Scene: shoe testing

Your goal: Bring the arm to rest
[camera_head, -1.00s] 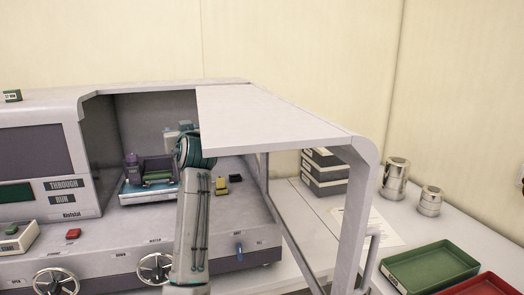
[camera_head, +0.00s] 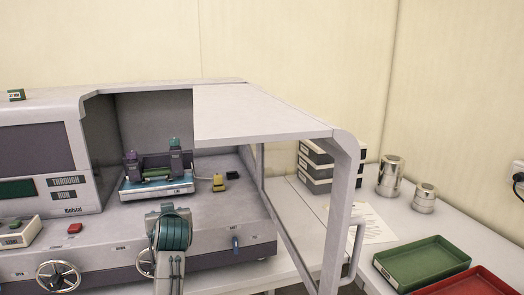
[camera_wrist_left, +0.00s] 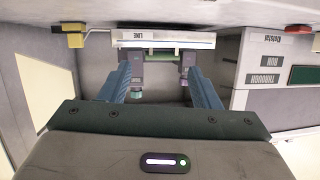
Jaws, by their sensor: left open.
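My left arm (camera_head: 172,230) stands in front of the machine's control face in the head view, below the open chamber. Its gripper is hidden in that view. In the left wrist view, my left gripper (camera_wrist_left: 160,70) has its two blue fingers spread with nothing held between them. That view appears upside down. The test fixture (camera_head: 158,187), with a blue base and two upright posts, stands inside the chamber. It also shows beyond the fingers in the left wrist view (camera_wrist_left: 164,42), apart from them as far as I can see. My right gripper is in neither view.
The machine's hinged cover (camera_head: 265,115) is raised, its side frame and handle (camera_head: 353,250) at the right. A green tray (camera_head: 420,262), a red tray (camera_head: 482,285), two metal cylinders (camera_head: 391,175) and stacked boxes (camera_head: 316,168) are on the right table. A yellow block (camera_head: 218,182) sits beside the fixture.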

